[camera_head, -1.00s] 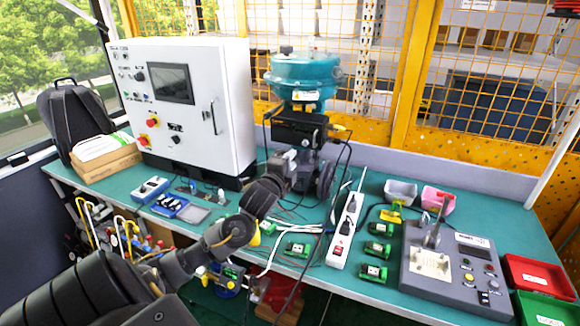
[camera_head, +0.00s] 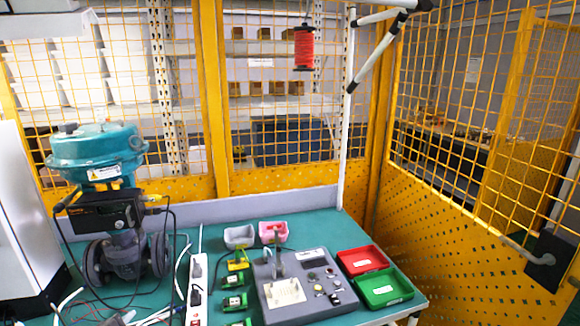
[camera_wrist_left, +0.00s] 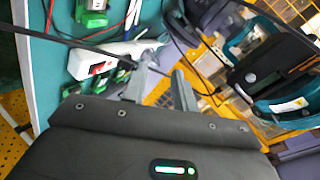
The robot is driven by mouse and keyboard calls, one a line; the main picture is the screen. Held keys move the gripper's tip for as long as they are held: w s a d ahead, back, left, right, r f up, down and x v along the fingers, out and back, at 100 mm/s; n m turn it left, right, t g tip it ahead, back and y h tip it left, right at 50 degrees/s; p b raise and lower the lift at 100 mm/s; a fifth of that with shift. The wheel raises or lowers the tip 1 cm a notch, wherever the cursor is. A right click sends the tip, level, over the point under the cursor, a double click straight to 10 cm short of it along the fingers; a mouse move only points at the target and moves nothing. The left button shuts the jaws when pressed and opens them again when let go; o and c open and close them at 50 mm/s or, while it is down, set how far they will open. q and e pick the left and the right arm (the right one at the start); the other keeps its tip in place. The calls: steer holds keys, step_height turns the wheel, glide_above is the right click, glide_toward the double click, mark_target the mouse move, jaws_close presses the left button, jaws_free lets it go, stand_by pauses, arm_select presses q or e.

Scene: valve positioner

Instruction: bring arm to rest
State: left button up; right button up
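My left gripper (camera_wrist_left: 161,66) shows in the left wrist view with its two grey fingers apart and nothing between them. Beyond the fingers lie a white power strip (camera_wrist_left: 108,58) and cables over the green bench. The black valve positioner (camera_wrist_left: 268,68) and its teal actuator (camera_wrist_left: 292,106) are to the right of the fingers, apart from them. In the head view the teal actuator (camera_head: 95,150) stands upright at the left with the positioner (camera_head: 100,212) below it. My left gripper cannot be made out in the head view. My right gripper is in neither view.
The green bench (camera_head: 205,234) holds a power strip (camera_head: 197,290), several green terminal modules (camera_head: 234,301), a grey control box (camera_head: 300,284), a red tray (camera_head: 362,260) and a green tray (camera_head: 385,288). Yellow mesh fencing (camera_head: 480,220) stands behind and at the right.

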arm_select(q)
steer(key=s+d+f+n+g+h, duration=0.1)
steer(key=s+d+f+n+g, duration=0.3)
steer(key=s, duration=0.5)
steer(key=s+d+f+n+g+h, duration=0.1)
steer(key=s+d+f+n+g, duration=0.1)
steer(key=s+d+f, duration=0.6)
steer(key=s+d+f+n+g+h, duration=0.2)
steer(key=s+d+f+n+g, duration=0.15)
steer(key=s, duration=0.65)
step_height(320, 180, down, 26)
steer(key=s+m, duration=0.1)
steer(key=s, duration=0.1)
steer(key=s+a+f+g, duration=0.2)
steer(key=s+f, duration=1.2)
steer(key=s, duration=0.1)
steer(key=shift+s+a+y, duration=0.3)
steer(key=shift+s, duration=0.05)
